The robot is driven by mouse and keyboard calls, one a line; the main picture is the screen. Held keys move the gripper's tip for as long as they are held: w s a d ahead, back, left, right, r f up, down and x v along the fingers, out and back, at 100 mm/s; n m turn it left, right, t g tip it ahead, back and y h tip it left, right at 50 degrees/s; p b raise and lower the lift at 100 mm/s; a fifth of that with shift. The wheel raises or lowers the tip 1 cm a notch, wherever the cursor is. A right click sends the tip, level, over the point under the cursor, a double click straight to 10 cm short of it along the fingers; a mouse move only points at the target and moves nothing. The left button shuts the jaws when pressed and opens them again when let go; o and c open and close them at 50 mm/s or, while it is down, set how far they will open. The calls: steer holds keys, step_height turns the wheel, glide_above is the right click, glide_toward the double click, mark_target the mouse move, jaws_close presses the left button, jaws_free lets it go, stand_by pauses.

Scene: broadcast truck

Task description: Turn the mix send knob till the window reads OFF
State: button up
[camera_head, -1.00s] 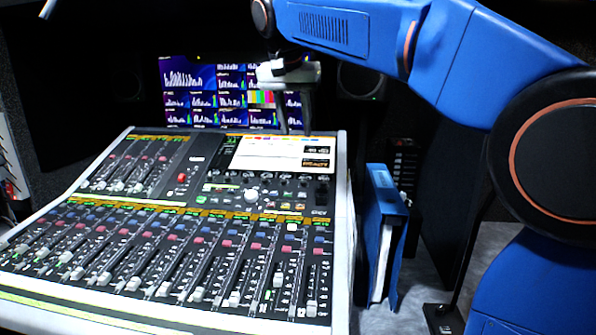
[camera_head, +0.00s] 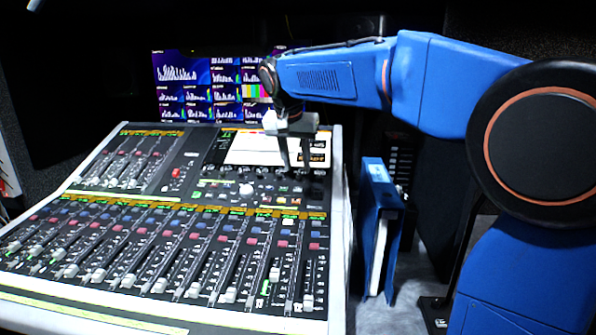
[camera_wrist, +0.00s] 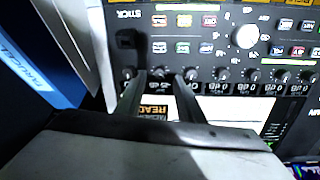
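The mixing console (camera_head: 337,235) has a row of small dark knobs below its tilted screen (camera_head: 250,148). In the wrist view, one knob (camera_wrist: 158,73) shows between my finger tips, with more knobs (camera_wrist: 222,74) in line to the right. Small value windows sit beside the knobs; several seem to read dB values upside down, and the one between my fingers is too small to read surely. My gripper (camera_head: 297,168) is open and points down over the right end of this row; it also shows in the wrist view (camera_wrist: 160,76). Contact with the knob cannot be told.
A large white knob (camera_head: 246,189) and lit buttons lie nearer than the row. Several faders fill the console's front. A blue binder (camera_head: 380,230) stands right of the console. Monitors (camera_head: 180,85) stand behind. An orange-on-black READY label (camera_wrist: 158,110) shows between my fingers.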

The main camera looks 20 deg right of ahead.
mark_target(299, 175)
steer(key=shift+x, duration=1.6)
jaws_close()
steer(key=n, duration=0.5)
steer(key=shift+s+n, duration=0.1)
steer(key=shift+n, duration=0.2)
steer(key=n, duration=0.6)
steer(key=shift+t, duration=0.3)
